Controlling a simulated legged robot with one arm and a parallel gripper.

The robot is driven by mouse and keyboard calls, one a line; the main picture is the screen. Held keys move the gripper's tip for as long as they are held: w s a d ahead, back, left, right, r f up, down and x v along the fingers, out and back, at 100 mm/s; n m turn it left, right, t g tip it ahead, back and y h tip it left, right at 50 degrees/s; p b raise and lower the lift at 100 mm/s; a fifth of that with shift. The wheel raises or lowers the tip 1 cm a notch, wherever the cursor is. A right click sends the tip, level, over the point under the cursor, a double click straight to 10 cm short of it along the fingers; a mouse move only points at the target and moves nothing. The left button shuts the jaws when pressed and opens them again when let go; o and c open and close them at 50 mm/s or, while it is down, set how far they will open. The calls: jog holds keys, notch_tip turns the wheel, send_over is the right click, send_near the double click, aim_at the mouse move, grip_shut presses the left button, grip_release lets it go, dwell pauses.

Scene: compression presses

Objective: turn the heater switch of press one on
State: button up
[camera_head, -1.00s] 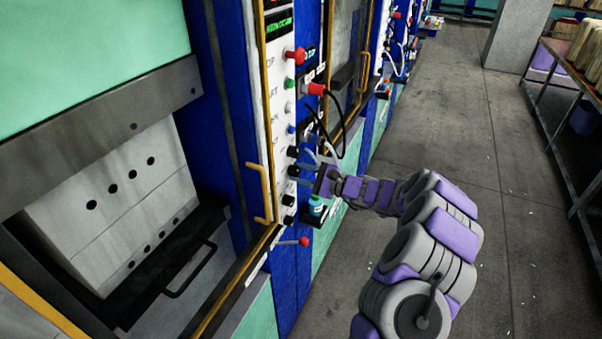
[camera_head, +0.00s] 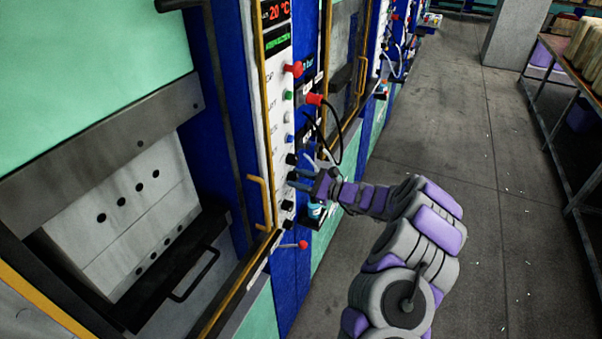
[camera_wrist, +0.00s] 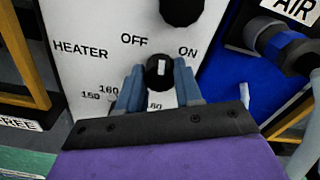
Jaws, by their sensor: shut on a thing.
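The heater switch (camera_wrist: 159,70) is a round black knob with a white mark on the white panel. In the wrist view it sits between the two blue-grey fingers of my gripper (camera_wrist: 158,82), which is shut on it. The HEATER label (camera_wrist: 80,48) is to its left, the OFF label (camera_wrist: 134,40) above left and the ON label (camera_wrist: 187,51) above right. The white mark points roughly upward, between OFF and ON. In the head view my gripper (camera_head: 303,181) is at the lower part of the press panel (camera_head: 276,130); the fingers partly hide the knob there.
Another black knob (camera_wrist: 181,8) is just above the heater switch. A dark hose fitting (camera_wrist: 280,45) by the AIR label is to the right. A yellow door handle (camera_head: 262,200) is left of the panel, and a red-tipped lever (camera_head: 303,244) below. The aisle floor (camera_head: 470,200) is clear.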

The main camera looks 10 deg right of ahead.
jog(key=m+p, duration=0.1)
jog(key=m, duration=0.1)
jog(key=m+p, duration=0.1)
jog(key=shift+w+r+m, duration=0.1)
jog(key=shift+r+m, duration=0.3)
jog(key=shift+m+p, duration=0.95)
jog(key=shift+m, duration=0.95)
jog(key=shift+w+d+f, duration=0.1)
jog(key=o, duration=1)
jog(key=shift+f, duration=0.15)
jog(key=shift+o, duration=0.2)
jog(key=v, duration=1.7)
jog(key=shift+d+f, duration=0.1)
